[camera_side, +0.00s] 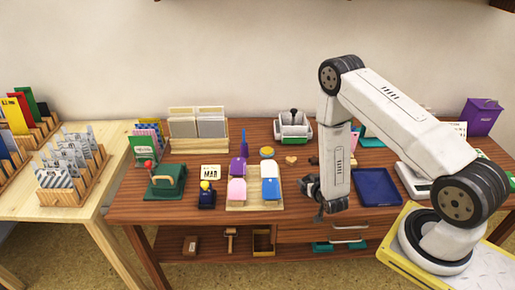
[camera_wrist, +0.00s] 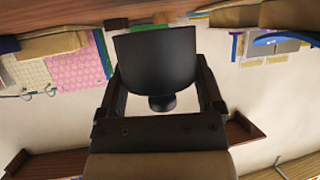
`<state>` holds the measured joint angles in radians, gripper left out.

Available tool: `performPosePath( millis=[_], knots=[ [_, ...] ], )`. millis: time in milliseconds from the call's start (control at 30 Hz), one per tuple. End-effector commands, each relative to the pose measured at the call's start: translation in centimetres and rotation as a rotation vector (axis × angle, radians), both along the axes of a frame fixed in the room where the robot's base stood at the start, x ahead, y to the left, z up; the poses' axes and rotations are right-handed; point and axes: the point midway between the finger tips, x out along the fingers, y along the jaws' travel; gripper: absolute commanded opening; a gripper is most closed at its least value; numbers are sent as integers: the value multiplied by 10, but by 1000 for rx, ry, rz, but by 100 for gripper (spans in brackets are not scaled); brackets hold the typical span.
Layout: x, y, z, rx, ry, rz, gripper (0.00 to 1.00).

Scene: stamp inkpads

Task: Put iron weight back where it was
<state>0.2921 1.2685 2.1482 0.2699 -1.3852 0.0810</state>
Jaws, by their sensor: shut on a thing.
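The iron weight (camera_wrist: 155,58) is a dark, nearly black block with a small round knob. In the wrist view it sits between the two fingers of my gripper (camera_wrist: 160,80), which is shut on it. In the side view my gripper (camera_side: 320,202) is low over the front of the brown table, right of the stamp rack and left of the blue tray. There the dark weight is hard to tell from the dark gripper parts, and I cannot tell whether it touches the table.
A wooden rack with purple, pink and blue-white pads (camera_side: 238,190) stands left of my gripper. A dark blue tray (camera_side: 376,187) lies to the right. A small wooden heart (camera_side: 291,160) lies behind.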

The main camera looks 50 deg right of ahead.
Motion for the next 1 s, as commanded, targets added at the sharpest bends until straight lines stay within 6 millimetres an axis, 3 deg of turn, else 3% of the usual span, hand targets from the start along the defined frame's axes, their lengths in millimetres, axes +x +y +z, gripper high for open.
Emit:
performPosePath(
  millis=[367,400,433,1000],
  knots=[
    [1,0,-4,-2,-5,0,0],
    [0,0,-6,1,1,0,92],
    [0,0,-6,1,1,0,100],
    [0,0,4,1,1,0,100]
  ],
)
